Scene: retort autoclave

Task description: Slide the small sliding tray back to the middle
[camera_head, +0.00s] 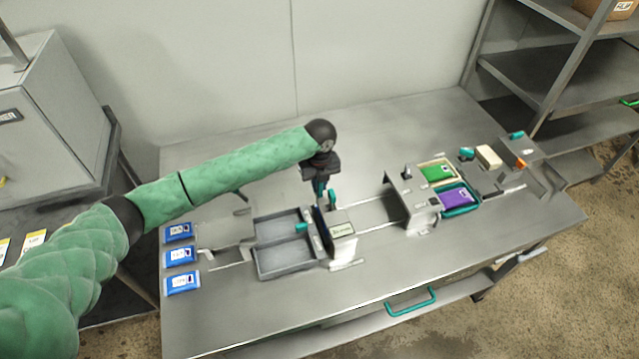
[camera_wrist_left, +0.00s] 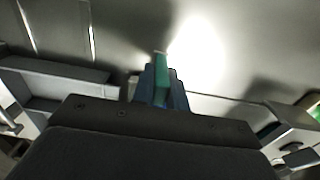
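A shallow grey tray with two compartments (camera_head: 262,215) sits at the left of the bench by thin rails; I take it as the small sliding tray. A teal knob (camera_head: 302,227) is at its right wall. A block with a pale label (camera_head: 341,230) stands right of it, with a teal upright handle (camera_head: 332,197) behind. My left gripper (camera_head: 320,192) points down just left of this handle. In the left wrist view, a teal bar (camera_wrist_left: 161,72) shows between its close fingers (camera_wrist_left: 162,95); whether they grip it is unclear. My right gripper is not in view.
Several blue-white packs (camera_head: 180,256) lie left of the tray. Rails run right to a grey housing (camera_head: 410,195) with a green pack (camera_head: 437,173) and a purple pack (camera_head: 455,196). The front of the bench (camera_head: 370,290) is clear.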

